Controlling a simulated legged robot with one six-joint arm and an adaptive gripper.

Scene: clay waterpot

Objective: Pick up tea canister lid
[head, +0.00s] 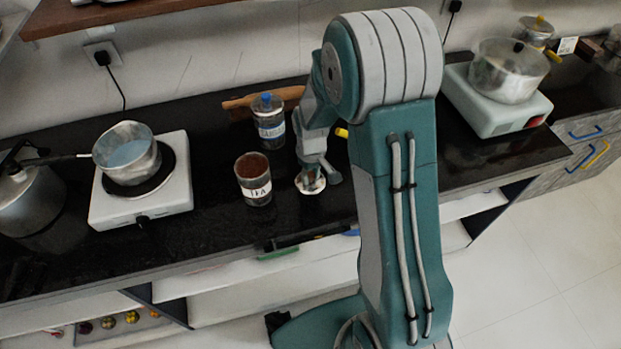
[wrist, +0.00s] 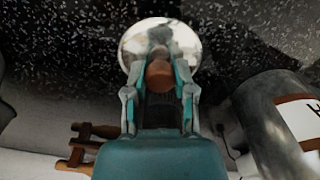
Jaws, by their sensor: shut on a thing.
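The tea canister lid is a pale shiny disc (head: 309,187) at the right of the tea canister, under my gripper (head: 318,177). In the wrist view, the lid (wrist: 140,35) lies past the fingertips, and my gripper (wrist: 160,68) is shut on its brown knob (wrist: 159,74). I cannot tell whether the lid touches the counter or is slightly raised. The tea canister (head: 254,181) stands open and upright, with brown contents and a white TEA label.
A blue-knobbed labelled canister (head: 269,122) stands behind the tea canister, near a wooden roller (head: 240,103). A pot (head: 127,158) sits on a hotplate (head: 110,213) at left. The black counter (head: 215,245) is clear near its front edge. A labelled metal canister (wrist: 262,118) is close at right in the wrist view.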

